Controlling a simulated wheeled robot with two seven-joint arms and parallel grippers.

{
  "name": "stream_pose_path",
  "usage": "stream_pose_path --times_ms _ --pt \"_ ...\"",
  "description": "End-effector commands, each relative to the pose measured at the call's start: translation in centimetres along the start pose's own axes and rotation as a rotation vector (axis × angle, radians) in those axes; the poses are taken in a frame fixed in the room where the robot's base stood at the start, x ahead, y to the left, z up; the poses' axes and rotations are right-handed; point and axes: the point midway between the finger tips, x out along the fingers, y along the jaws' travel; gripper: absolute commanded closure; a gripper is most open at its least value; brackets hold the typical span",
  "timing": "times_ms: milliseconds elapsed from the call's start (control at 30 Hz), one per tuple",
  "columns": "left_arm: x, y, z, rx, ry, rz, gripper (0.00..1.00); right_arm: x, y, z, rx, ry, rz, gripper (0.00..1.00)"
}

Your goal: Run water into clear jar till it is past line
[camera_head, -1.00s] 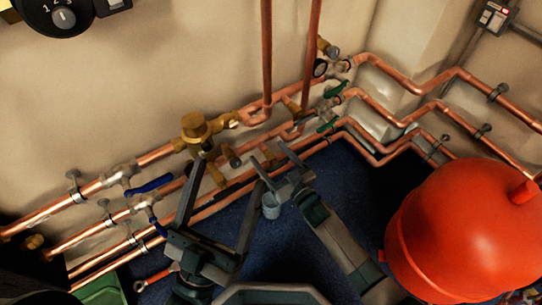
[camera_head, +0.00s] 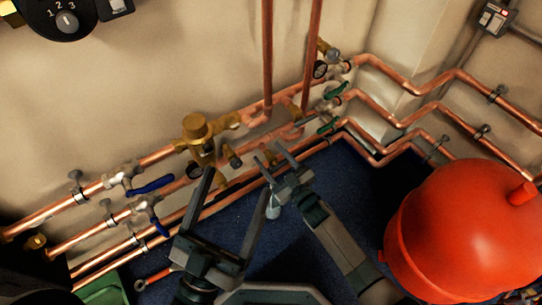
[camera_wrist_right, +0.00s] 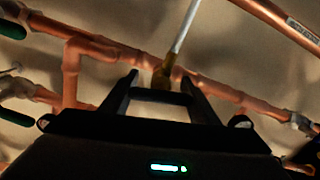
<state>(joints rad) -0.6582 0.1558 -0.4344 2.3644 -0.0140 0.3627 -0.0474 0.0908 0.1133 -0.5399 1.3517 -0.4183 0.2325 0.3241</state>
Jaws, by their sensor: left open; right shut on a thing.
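The jar's line and any water are too small to tell.
Copper pipes (camera_head: 160,157) run along the wall, with blue-lever valves (camera_head: 150,186) at left and green-handled valves (camera_head: 328,125) at right. A large red tank (camera_head: 460,235) stands at the right. A green container (camera_head: 104,291) is at lower left.

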Motion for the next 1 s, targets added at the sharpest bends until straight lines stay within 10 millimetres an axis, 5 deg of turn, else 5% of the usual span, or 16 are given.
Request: stream_pose_path --times_ms 67,100,167,667,1000 --pt "0.1 0.0 -0.1 0.002 0.003 0.002 0.20 0.0 0.0 0.1 0.001 -0.001 0.000 0.68" --pt "0.1 -0.1 -0.1 0.003 0.005 0.003 0.20 0.0 0.0 0.1 0.001 -0.001 0.000 0.41" --pt "0.2 -0.1 -0.2 0.004 0.009 0.004 0.20 0.0 0.0 0.1 0.002 -0.001 0.000 0.27" --pt "0.5 -0.2 -0.2 0.004 0.001 0.001 0.20 -0.8 0.0 0.0 0.002 -0.002 0.000 0.27" --pt "0.6 -1.2 3.1 0.003 -0.185 -0.019 0.20 -5.6 0.0 -0.1 0.002 -0.002 -0.001 0.27"
